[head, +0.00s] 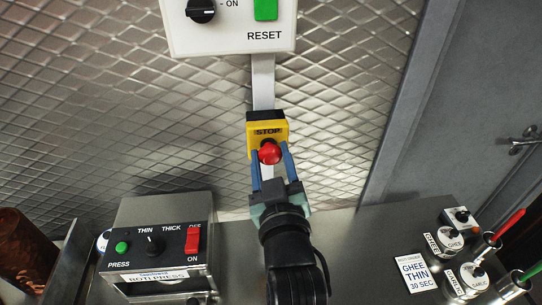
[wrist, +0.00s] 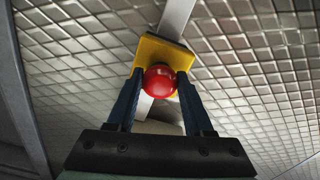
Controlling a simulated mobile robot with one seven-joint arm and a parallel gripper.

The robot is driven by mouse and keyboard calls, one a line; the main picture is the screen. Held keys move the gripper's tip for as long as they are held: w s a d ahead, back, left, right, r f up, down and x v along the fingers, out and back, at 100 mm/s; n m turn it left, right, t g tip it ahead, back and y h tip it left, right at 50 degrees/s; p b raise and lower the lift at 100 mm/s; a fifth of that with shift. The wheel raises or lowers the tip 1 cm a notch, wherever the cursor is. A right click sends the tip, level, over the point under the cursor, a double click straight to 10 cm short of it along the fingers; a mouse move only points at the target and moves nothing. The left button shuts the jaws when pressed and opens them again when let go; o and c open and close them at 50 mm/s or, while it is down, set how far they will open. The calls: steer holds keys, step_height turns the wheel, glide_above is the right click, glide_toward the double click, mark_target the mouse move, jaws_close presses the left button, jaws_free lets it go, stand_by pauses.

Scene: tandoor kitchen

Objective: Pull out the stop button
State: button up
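The stop button is a round red knob (head: 269,153) on a yellow box (head: 253,141) labelled STOP, fixed to the metal wall. In the wrist view the red knob (wrist: 159,81) is in the middle, in front of the yellow box (wrist: 150,49). My gripper (head: 270,151) is upright at the box with one blue finger on each side of the knob. In the wrist view the fingertips of my gripper (wrist: 160,78) flank the knob closely. It is open around the knob, with narrow gaps; I cannot tell whether either finger touches it.
A white control panel (head: 216,34) with a black knob and green RESET button is above. A roti press box (head: 160,215) stands at lower left. Ghee and garlic containers (head: 473,278) and a card (head: 415,272) are at lower right. A grey door (head: 465,120) is at right.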

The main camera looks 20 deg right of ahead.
jaws_close()
steer(key=shift+s+a+f, duration=0.1)
steer(key=shift+s, duration=0.15)
steer(key=shift+s+a, duration=0.15)
steer(key=shift+s, duration=0.35)
steer(key=shift+o, duration=1.2)
jaws_free()
steer(key=shift+o, duration=1.3)
